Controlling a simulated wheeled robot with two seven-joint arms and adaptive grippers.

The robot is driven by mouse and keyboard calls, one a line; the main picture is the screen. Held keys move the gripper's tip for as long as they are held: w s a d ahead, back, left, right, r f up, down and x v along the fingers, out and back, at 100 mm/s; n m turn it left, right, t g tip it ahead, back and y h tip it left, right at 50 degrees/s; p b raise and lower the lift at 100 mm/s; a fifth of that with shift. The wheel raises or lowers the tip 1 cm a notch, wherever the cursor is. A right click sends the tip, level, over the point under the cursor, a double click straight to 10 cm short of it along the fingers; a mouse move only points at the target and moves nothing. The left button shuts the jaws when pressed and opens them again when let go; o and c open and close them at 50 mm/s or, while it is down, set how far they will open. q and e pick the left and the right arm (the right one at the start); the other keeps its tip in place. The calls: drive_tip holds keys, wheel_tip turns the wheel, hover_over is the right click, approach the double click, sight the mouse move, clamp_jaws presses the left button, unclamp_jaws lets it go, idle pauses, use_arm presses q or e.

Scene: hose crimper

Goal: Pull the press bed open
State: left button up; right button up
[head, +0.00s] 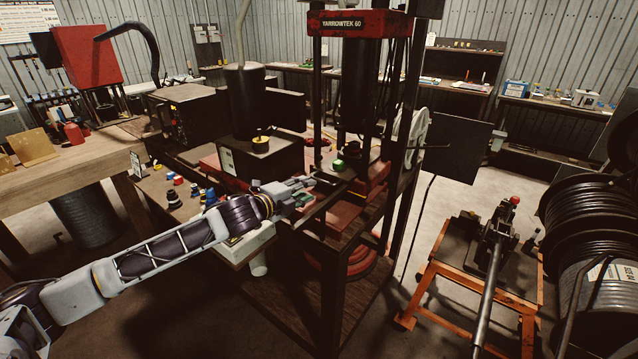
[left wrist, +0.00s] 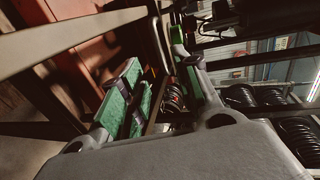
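The red press (head: 352,24), marked Yarrowtek 60, stands upright at the middle of the head view. Its bed (head: 372,176) is a red block low between the dark posts. My left gripper (head: 306,187) reaches in from the left to the bed's front left side. In the left wrist view my left gripper (left wrist: 157,58) has its green-padded fingers apart. A thin dark bent bar (left wrist: 157,32), which looks like a handle, shows between the fingertips. I cannot tell whether either finger touches it. My right gripper is not in view.
A green-topped part (head: 338,165) is by the press bed. A bench with small coloured fittings (head: 172,198) lies left, under my left arm. An orange stand (head: 430,280) with a long-levered tool and black hose reels (head: 585,215) stand right. Floor between press and stand is open.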

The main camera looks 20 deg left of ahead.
sight(322, 181)
use_arm(q)
drive_tip(key=shift+p+x, duration=0.4)
drive_tip(key=shift+x, duration=3.4)
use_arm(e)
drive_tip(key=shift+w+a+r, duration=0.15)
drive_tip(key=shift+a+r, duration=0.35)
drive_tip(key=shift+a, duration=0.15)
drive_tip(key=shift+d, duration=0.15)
use_arm(q)
drive_tip(key=shift+c, duration=0.8)
clamp_jaws()
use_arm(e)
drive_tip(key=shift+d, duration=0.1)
